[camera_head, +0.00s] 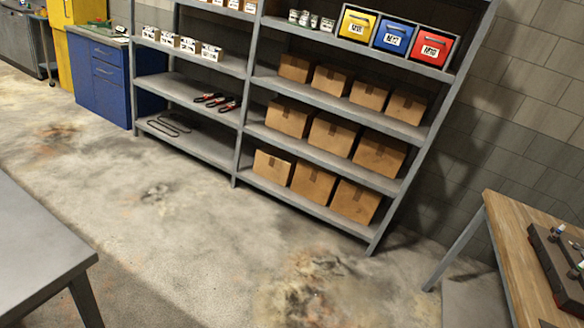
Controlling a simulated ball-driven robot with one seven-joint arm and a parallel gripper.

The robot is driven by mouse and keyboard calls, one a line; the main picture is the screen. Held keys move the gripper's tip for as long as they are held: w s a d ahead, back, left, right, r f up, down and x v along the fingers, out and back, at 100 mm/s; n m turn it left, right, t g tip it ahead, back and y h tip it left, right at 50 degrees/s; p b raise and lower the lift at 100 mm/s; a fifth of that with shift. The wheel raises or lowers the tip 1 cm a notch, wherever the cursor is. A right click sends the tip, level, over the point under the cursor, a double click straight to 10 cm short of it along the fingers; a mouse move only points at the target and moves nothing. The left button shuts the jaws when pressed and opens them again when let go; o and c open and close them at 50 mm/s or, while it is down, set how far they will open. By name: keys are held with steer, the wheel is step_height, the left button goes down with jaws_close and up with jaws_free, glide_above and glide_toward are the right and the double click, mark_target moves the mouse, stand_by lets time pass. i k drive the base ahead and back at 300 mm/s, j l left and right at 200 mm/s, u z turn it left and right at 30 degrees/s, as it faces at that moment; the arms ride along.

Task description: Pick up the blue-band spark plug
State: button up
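No blue-band spark plug can be clearly made out. A dark tray or block (545,262) lies on the wooden bench at the right edge of the head view. Small pale upright pieces (558,232) stand in it, one with a dark or bluish tone, too small to identify. The tray is cut off by the picture's edge. My gripper is not in view.
A grey shelf rack (240,120) holds several cardboard boxes (332,132) and yellow, blue and red bins (394,36). A wooden bench (510,230) stands right, a grey table (40,245) left, a blue cabinet (100,80) behind. Stained floor (190,230) between is clear.

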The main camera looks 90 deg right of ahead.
mark_target(556, 235)
steer(key=z, duration=4.2)
steer(key=i+j+z, duration=0.3)
steer(key=i+j, duration=0.9)
steer(key=i, duration=0.45)
steer(key=i+j+z, duration=0.35)
steer(key=i+j, duration=1.15)
